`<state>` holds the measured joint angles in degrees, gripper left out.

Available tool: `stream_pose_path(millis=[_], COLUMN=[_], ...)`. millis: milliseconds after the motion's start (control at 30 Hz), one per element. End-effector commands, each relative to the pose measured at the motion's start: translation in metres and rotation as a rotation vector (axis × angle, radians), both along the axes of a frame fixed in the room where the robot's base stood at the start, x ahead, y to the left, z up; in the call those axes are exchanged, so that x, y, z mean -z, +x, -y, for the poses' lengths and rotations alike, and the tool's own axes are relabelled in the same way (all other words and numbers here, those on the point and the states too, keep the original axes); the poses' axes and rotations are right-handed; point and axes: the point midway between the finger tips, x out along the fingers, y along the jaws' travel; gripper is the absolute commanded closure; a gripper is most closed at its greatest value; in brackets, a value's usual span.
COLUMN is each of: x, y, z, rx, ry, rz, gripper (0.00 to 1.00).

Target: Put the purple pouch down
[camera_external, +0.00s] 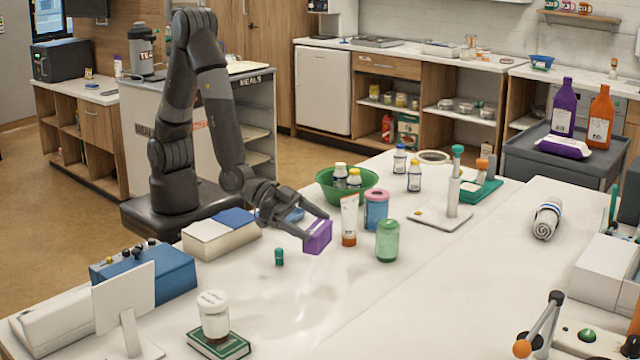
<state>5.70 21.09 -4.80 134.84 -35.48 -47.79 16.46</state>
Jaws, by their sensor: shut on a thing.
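The purple pouch (318,237) is a small box-like purple thing at the middle of the white table. My gripper (308,226) is shut on it, with the fingers at its sides. The pouch is at or just above the table top; I cannot tell whether it touches. Part of it is hidden behind the fingers.
A white and orange tube (348,221), a pink and blue jar (375,209) and a green jar (387,241) stand close right of the pouch. A green bowl (325,186) is behind. A small teal bottle (279,257) stands left. The table in front (300,300) is clear.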

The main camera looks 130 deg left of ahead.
Motion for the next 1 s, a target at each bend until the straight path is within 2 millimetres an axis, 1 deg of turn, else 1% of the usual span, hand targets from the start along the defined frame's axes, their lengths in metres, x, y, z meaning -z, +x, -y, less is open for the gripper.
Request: stream_pose_path(millis=[33,100,267,500,633,767,1000], x=[0.001,0.002,0.0,-0.007,-0.008,-0.007,-0.002], y=[0.0,0.001,0.005,0.015,0.017,0.016,0.008], z=[-0.006,-0.011,-0.015,-0.016,-0.015,-0.015,-0.014], rx=[-0.004,-0.007,0.03,0.184,0.276,0.367,0.511], ry=[0.0,-0.001,-0.001,-0.001,0.0,0.0,-0.001], rz=[-0.002,-0.003,-0.003,-0.003,-0.003,-0.004,-0.004], gripper=[0.33,0.33,0.33,0.33,0.33,0.33,0.33])
